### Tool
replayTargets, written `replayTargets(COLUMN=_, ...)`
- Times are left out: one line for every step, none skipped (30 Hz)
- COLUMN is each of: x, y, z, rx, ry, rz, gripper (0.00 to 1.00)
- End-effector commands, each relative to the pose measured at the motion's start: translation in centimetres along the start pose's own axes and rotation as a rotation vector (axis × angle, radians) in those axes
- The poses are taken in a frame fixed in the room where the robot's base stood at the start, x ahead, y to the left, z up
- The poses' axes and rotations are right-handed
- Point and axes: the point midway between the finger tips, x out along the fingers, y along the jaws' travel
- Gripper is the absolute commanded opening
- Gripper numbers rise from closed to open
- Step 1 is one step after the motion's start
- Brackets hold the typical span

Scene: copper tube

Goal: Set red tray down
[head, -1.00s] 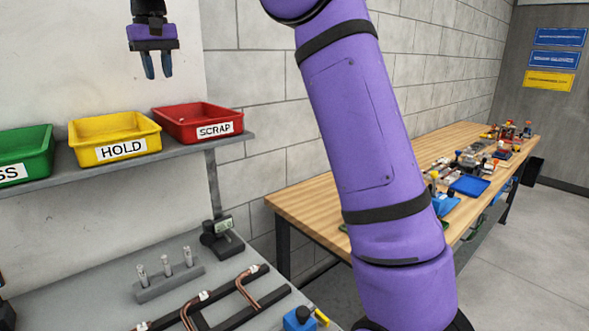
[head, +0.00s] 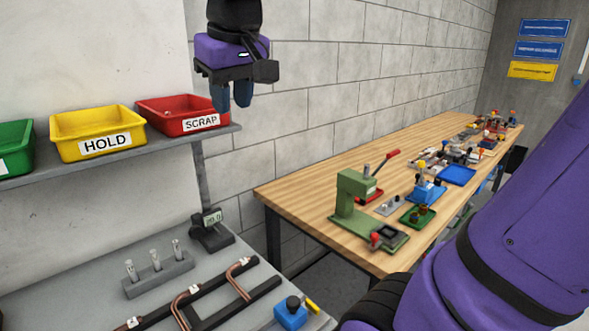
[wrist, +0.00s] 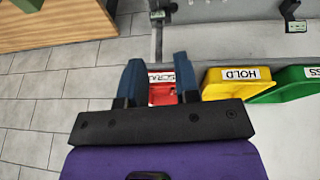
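The red tray (head: 166,113), labelled SCRAP, sits on the grey shelf at its right end, beside the yellow HOLD tray. In the wrist view the red tray (wrist: 163,97) shows between my fingers, farther off along the view. My gripper (head: 233,97) hangs with its blue fingers pointing down, in front of the red tray's right side in the head view. In the wrist view my gripper (wrist: 157,82) has its fingers spread apart with nothing held between them. Whether a finger touches the tray cannot be told.
The yellow tray (head: 98,132) and green tray (head: 16,146) stand left on the shelf (head: 60,168). Below are a gauge (head: 212,232), a pin block (head: 158,274) and copper tubes (head: 238,284). A wooden bench (head: 300,190) with a green press (head: 352,200) stands right.

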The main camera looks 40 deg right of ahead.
Motion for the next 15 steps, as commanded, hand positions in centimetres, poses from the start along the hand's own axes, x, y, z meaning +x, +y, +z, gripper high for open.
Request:
replayTargets(x=0.3, y=0.3, z=2.0, rx=0.006, ry=0.016, rz=-0.006, gripper=0.3)
replayTargets(x=0.6, y=0.5, z=3.0, rx=0.009, ry=0.025, rz=-0.01, gripper=0.3)
replayTargets(x=1.0, y=0.7, z=4.4, rx=0.013, ry=0.037, rz=-0.015, gripper=0.3)
replayTargets(x=1.4, y=0.8, z=5.4, rx=0.016, ry=0.046, rz=-0.02, gripper=0.3)
replayTargets(x=1.7, y=1.0, z=6.4, rx=0.021, ry=0.056, rz=-0.025, gripper=0.3)
replayTargets(x=2.2, y=1.1, z=7.7, rx=0.026, ry=0.067, rz=-0.031, gripper=0.3)
replayTargets(x=2.6, y=1.2, z=8.6, rx=0.029, ry=0.076, rz=-0.036, gripper=0.3)
replayTargets(x=3.0, y=1.3, z=9.5, rx=0.032, ry=0.083, rz=-0.042, gripper=0.3)
replayTargets(x=3.5, y=1.4, z=10.5, rx=0.036, ry=0.093, rz=-0.048, gripper=0.3)
replayTargets(x=3.8, y=1.5, z=11.2, rx=0.039, ry=0.101, rz=-0.052, gripper=0.3)
replayTargets(x=4.1, y=1.6, z=11.8, rx=0.041, ry=0.105, rz=-0.056, gripper=0.3)
replayTargets(x=4.5, y=1.6, z=12.5, rx=0.044, ry=0.113, rz=-0.06, gripper=0.3)
replayTargets(x=4.7, y=1.6, z=12.9, rx=0.046, ry=0.118, rz=-0.064, gripper=0.3)
replayTargets(x=5.0, y=1.7, z=13.3, rx=0.047, ry=0.121, rz=-0.066, gripper=0.3)
replayTargets(x=5.2, y=1.7, z=13.7, rx=0.049, ry=0.124, rz=-0.069, gripper=0.3)
